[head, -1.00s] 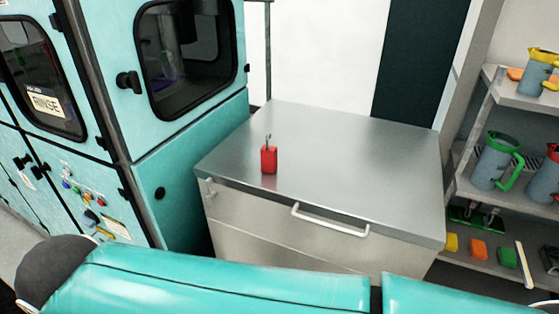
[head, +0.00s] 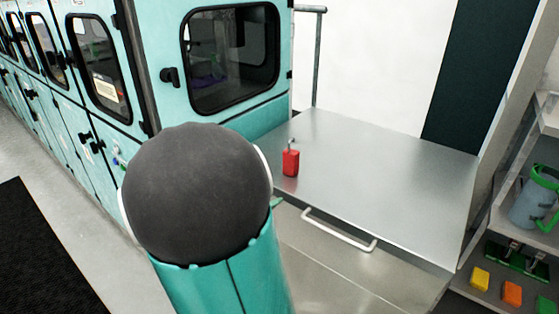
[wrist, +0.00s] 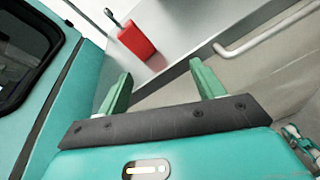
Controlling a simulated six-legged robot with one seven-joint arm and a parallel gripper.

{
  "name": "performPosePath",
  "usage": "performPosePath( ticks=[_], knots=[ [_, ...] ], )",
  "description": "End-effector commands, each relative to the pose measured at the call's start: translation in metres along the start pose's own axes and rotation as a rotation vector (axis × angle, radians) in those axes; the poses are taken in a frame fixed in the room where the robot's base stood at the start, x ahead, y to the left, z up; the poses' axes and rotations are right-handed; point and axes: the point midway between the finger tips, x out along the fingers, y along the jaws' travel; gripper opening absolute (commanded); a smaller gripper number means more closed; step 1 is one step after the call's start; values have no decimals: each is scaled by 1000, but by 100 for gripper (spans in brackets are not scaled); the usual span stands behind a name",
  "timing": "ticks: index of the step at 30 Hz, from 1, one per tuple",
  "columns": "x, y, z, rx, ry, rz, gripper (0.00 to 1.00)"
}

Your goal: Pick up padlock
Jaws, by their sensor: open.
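The red padlock (head: 291,163) stands upright on the metal counter (head: 390,175), near its front left edge, with its grey shackle on top. In the wrist view the padlock (wrist: 137,41) shows beyond the fingertips, between them but nearer the left one. My gripper (wrist: 164,82) is open, with its two green fingers apart and nothing between them. It is short of the padlock and not touching it. In the head view my arm hides the gripper, apart from a small green tip beside the counter's front left edge.
A drawer handle (head: 338,230) juts from the counter's front. A teal machine (head: 225,60) with dark windows stands at the counter's left. A shelf with a jug (head: 534,197) and coloured blocks (head: 480,279) is on the right. The rest of the countertop is clear.

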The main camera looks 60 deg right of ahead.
Motion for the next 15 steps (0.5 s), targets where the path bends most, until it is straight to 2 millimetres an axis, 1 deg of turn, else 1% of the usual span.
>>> performPosePath(
  ticks=[1,3,6,11,15],
  knots=[
    [16,5,0,-98,-61,35,67],
    [32,15,0,-220,-129,91,67],
    [46,27,-1,-346,-193,151,67],
    [59,36,-2,-424,-232,189,67],
    [80,42,2,-425,-233,190,67]
  ],
)
